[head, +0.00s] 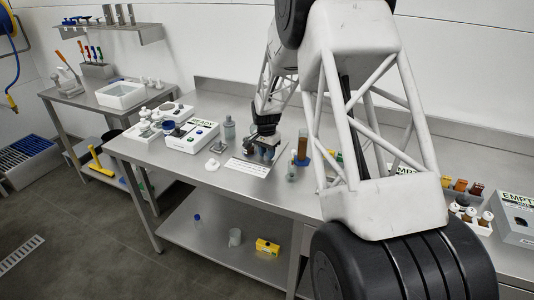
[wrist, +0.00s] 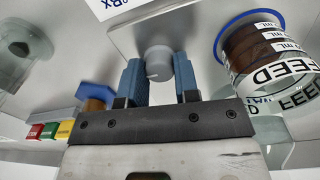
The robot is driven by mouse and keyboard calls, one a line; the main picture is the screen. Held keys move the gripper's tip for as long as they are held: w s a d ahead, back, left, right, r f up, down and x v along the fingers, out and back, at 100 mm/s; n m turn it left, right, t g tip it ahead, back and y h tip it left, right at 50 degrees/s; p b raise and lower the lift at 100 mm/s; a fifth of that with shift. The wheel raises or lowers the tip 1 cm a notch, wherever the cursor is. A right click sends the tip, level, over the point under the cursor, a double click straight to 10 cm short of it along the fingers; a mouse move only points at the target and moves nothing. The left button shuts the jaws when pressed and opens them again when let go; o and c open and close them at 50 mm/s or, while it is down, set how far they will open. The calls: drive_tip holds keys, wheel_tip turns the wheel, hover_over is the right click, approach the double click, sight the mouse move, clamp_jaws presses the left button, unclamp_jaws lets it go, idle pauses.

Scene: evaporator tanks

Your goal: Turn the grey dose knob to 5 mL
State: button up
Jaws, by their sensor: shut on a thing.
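The grey dose knob (wrist: 158,62) is round and sits between the two blue fingers of my gripper (wrist: 159,72) in the wrist view. My gripper is shut on it, one finger on each side. A faint mark shows low on the knob's face, but I cannot read a dose setting from it. In the head view my gripper (head: 266,152) is low over the bench, and the knob cannot be made out there.
A jar of brown liquid marked FEED (wrist: 250,45), with a blue rim, stands close right of my gripper in the wrist view. Small red, green and yellow blocks (wrist: 48,131) lie at left. A white READY box (head: 192,137) stands left on the bench (head: 140,152).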

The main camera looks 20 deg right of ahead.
idle(0.4)
drive_tip(key=o, duration=0.9)
drive_tip(key=shift+o, duration=0.2)
drive_tip(key=shift+w+r, duration=0.1)
drive_tip(key=shift+r, duration=3.85)
